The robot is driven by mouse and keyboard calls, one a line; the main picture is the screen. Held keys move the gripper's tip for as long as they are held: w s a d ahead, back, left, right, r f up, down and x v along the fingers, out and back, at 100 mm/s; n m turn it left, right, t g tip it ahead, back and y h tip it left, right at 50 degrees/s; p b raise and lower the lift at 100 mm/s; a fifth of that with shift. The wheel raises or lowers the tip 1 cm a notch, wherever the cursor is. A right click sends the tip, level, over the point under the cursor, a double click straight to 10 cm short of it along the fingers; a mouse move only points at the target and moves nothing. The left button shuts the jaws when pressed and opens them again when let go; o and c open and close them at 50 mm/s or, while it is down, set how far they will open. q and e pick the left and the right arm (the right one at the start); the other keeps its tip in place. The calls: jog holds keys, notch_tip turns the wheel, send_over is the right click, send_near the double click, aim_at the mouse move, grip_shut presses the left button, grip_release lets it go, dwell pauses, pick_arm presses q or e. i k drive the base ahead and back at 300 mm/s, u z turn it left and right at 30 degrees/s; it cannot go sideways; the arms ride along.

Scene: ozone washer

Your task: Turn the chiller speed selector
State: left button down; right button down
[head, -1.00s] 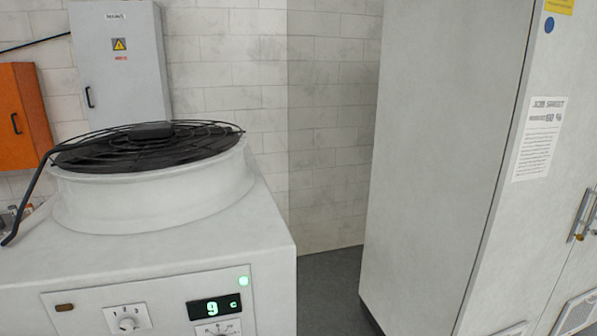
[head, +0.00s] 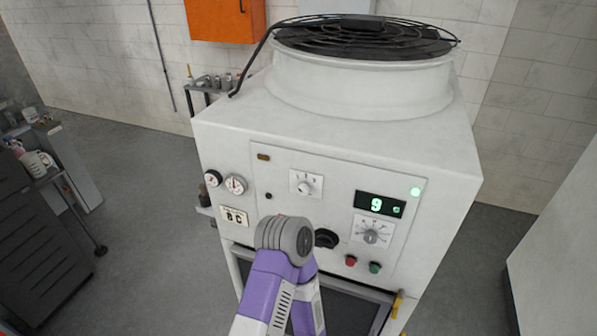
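The chiller (head: 240,125) is a white box with a control panel on its front. The speed selector (head: 304,186) is a small white knob on a square plate in the upper middle of the panel; its markings are too small to read now. A larger dial (head: 372,233) with a scale sits lower right, under a display (head: 380,204) showing a green 9. One of my arms rises from the bottom centre, its grey joint in front of the lower panel, below the selector and apart from it in the picture. Neither gripper shows.
Red (head: 351,260) and green (head: 375,267) buttons sit under the dial. Gauges (head: 236,184) are at the panel's left. A fan (head: 365,40) tops the chiller. A dark cart (head: 40,220) stands far left. Floor (head: 150,230) between cart and chiller is clear.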

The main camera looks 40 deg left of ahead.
aim_at(303, 189)
jog(key=u, duration=1.9)
